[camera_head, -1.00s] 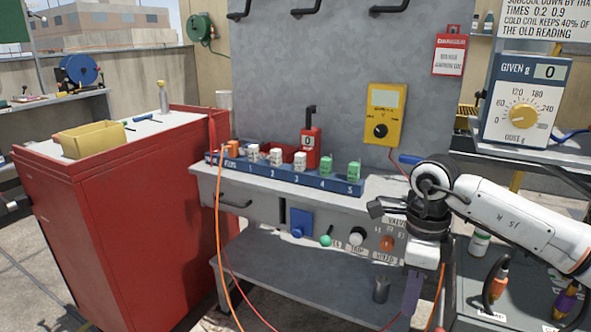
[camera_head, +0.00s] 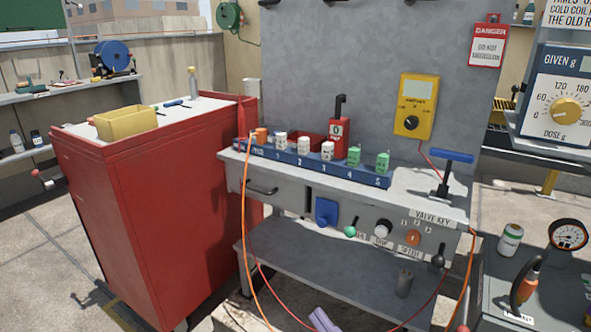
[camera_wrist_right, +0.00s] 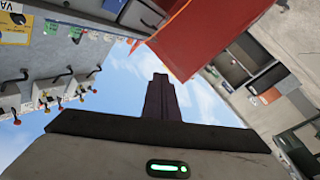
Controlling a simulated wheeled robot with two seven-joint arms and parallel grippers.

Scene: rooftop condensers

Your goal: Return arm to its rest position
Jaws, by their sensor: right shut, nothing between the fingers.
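My right gripper (camera_head: 322,320) shows only as purple fingertips at the bottom edge of the head view, low in front of the bench. The rest of my right arm is out of that view. In the right wrist view the gripper fingers (camera_wrist_right: 160,98) are shut together with nothing between them, pointing up against sky. The fingertips are apart from the bench (camera_head: 285,183) and touch nothing visible. My left gripper is in neither view.
A blue-handled valve key (camera_head: 445,165) stands on the bench's right end. A red cabinet (camera_head: 150,215) with a yellow bin (camera_head: 126,122) is at left. An orange hose (camera_head: 244,230) hangs before the bench. A gauge (camera_head: 568,235) and a bottle (camera_head: 510,240) stand at right.

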